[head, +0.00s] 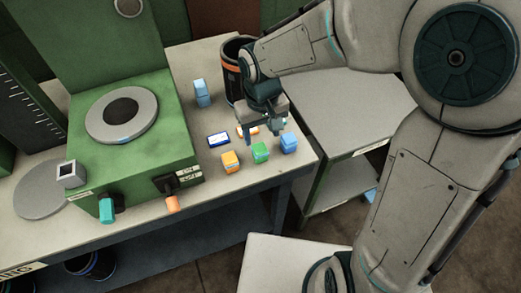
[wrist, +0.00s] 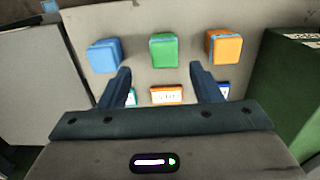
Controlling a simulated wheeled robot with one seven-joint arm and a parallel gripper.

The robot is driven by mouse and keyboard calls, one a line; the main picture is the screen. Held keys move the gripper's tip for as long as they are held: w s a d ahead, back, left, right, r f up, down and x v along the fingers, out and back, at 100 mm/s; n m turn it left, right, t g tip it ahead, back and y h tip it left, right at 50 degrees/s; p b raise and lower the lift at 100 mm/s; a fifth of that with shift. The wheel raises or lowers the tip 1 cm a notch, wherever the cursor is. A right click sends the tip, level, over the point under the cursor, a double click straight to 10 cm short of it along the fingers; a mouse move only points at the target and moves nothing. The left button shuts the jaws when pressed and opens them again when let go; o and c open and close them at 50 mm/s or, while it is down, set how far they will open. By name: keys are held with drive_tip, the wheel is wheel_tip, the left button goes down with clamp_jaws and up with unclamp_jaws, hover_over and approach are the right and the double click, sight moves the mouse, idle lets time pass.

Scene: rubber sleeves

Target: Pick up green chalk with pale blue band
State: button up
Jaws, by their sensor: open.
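The green chalk (head: 261,152) is a small block near the front edge of the table, between an orange block (head: 230,161) and a blue block (head: 288,143). In the wrist view the green chalk (wrist: 164,53) shows a bluish strip along its far edge. My gripper (head: 264,133) is open and empty, above the table just behind the green chalk. In the wrist view the gripper's fingertips (wrist: 160,69) are spread, and the green chalk lies beyond the gap between them, apart from both.
A blue-and-white box (head: 218,139) and an orange-and-white box (wrist: 167,96) lie close by, the latter below the fingers. A light blue block (head: 202,92) stands farther back, beside a dark canister (head: 233,75). A green machine (head: 134,160) fills the table's left.

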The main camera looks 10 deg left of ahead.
sight(260, 147)
drive_tip(key=shift+s+a+f, duration=0.1)
drive_tip(key=shift+a+f, duration=0.05)
drive_tip(key=shift+f, duration=1.55)
drive_tip(key=shift+s+a+f, duration=0.1)
drive_tip(key=shift+f, duration=1.6)
drive_tip(key=c, duration=1.1)
